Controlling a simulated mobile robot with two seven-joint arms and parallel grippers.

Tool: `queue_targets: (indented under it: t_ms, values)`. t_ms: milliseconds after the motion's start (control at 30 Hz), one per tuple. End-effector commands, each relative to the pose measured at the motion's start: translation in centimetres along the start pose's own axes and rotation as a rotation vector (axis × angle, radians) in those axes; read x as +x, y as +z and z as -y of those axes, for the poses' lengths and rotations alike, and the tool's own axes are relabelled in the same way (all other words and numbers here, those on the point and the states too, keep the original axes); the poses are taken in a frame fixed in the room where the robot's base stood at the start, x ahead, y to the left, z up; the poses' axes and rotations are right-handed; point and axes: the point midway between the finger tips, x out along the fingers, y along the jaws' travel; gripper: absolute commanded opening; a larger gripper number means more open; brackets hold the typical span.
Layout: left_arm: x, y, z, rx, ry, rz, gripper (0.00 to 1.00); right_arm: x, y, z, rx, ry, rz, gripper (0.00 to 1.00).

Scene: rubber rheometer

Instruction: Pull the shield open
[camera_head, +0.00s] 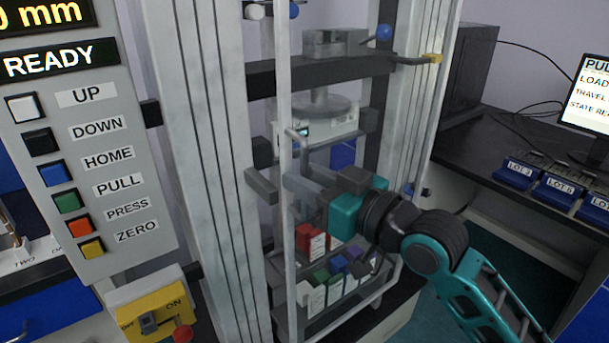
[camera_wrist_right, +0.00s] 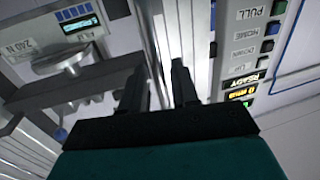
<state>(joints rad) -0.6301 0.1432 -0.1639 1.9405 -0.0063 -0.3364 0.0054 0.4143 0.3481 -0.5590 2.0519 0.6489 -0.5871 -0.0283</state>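The shield (camera_head: 284,230) is a clear panel in a pale frame at the front of the rheometer, between the two upright columns. My left gripper is out of view.
A control panel (camera_head: 140,215) with coloured buttons stands at the left, above a yellow switch box (camera_head: 150,309). Several coloured blocks (camera_head: 335,283) sit behind the shield. A dark bench (camera_head: 470,150) with blue lot trays (camera_head: 515,176) and a monitor (camera_head: 590,95) is at the right.

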Motion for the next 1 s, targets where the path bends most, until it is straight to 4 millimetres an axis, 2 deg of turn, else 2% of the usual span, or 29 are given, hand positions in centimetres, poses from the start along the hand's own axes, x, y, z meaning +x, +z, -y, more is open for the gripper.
queue_targets:
  t_ms: [367,700,1000]
  values:
    - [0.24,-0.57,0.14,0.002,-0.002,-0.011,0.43,0.65,0.01,0.0,-0.001,0.0,0.0,0.29]
    - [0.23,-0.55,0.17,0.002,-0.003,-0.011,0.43,0.62,0.02,-0.01,-0.001,0.0,0.0,0.0]
    - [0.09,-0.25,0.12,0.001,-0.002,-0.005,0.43,0.61,0.03,-0.01,-0.001,0.001,0.0,0.0]
